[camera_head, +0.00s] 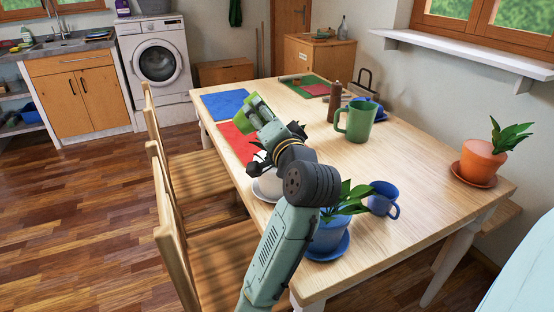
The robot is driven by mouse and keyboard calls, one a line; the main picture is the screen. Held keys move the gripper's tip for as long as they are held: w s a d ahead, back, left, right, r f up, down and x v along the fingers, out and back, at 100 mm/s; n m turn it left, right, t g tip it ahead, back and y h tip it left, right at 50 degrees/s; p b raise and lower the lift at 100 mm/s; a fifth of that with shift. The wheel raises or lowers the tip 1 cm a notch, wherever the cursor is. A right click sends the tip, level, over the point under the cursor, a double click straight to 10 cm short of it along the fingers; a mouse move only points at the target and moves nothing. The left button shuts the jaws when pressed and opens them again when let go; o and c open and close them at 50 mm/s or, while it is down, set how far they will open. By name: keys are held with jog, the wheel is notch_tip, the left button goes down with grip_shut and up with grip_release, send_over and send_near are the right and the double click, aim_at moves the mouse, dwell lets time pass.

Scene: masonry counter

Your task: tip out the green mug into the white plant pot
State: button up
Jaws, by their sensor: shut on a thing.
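The light green mug (249,108) is at the end of my arm, above the table near the red mat. My gripper (262,118) is shut on it. The mug looks tilted, but its opening and contents cannot be made out. The white plant pot (266,159) is just below and nearer, on a white saucer (266,188) at the table's left edge. My wrist hides much of the pot; dark leaves show beside it. The mug appears apart from the pot. A larger, darker green jug with a handle (359,121) stands upright to the right.
A blue potted plant (327,236) and a blue mug (383,199) stand close to my forearm. A brown bottle (334,102) stands behind the jug, and a terracotta pot (479,160) at the right. Chairs (172,205) line the left edge. The table's right middle is clear.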

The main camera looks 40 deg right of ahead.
jog(key=shift+s+d+r+m, duration=0.1)
jog(key=shift+r+m, duration=0.2)
jog(key=shift+m, duration=0.4)
dwell(0.8)
jog(key=shift+d+f+m, duration=0.2)
jog(key=shift+f+m, duration=0.25)
jog(key=shift+m, duration=0.45)
dwell(1.9)
jog(key=shift+s+d+r+m+p, duration=0.1)
jog(key=shift+d+r+m+p, duration=0.15)
jog(key=shift+m, duration=0.45)
jog(key=shift+s+d+r+m+p, duration=0.15)
jog(key=shift+d+m+p, duration=0.15)
jog(key=shift+m, duration=0.4)
dwell(2.3)
